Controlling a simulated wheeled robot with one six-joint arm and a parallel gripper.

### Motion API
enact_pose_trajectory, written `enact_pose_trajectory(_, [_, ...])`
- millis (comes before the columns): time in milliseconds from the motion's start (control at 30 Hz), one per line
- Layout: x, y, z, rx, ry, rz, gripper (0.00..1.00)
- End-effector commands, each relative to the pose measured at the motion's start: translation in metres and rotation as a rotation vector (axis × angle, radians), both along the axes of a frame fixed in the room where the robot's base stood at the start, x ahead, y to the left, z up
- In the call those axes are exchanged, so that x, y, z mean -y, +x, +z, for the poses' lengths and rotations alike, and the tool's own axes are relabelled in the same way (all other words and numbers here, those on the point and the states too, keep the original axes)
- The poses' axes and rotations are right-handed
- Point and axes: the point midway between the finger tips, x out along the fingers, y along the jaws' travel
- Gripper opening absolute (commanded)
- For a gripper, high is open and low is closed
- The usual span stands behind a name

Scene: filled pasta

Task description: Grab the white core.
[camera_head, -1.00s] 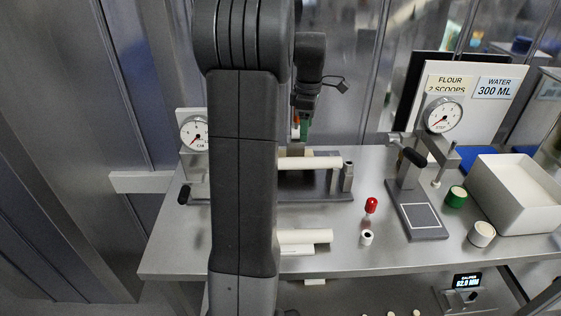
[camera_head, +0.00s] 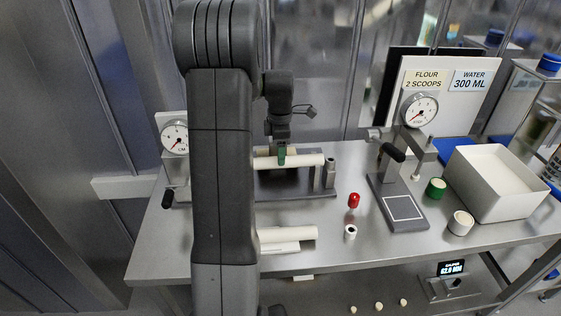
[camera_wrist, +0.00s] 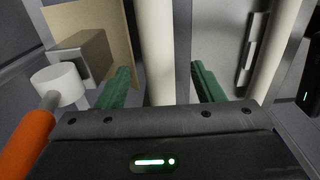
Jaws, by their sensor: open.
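A long white cylinder (camera_head: 305,160), which looks like the white core, lies level in a dark metal fixture (camera_head: 290,188) at the back of the table. My gripper (camera_head: 281,157) points down at it, with a green finger in front of the cylinder. In the wrist view the cylinder (camera_wrist: 160,45) runs between the two open green fingers of my gripper (camera_wrist: 162,88), with gaps on both sides. My arm hides the cylinder's left part in the head view. A second white cylinder (camera_head: 290,233) lies nearer the table's front edge and seems to show in the wrist view (camera_wrist: 282,50).
A gauge (camera_head: 175,138) stands left of my arm and a press with a gauge (camera_head: 419,110) to the right. A red-capped piece (camera_head: 354,200), a small white ring (camera_head: 350,232), a green piece (camera_head: 436,188) and a white bin (camera_head: 478,195) stand on the right.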

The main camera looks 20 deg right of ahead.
Motion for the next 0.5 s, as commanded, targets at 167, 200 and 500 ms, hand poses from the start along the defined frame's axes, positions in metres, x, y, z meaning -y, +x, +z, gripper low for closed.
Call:
enact_pose_trajectory(167, [0.002,0.0,-0.027,-0.004,0.002,0.0,0.61])
enact_pose_trajectory(200, [0.002,0.0,-0.031,-0.004,0.002,0.0,0.61])
enact_pose_trajectory(500, [0.002,0.001,-0.039,0.0,0.0,0.0,0.61])
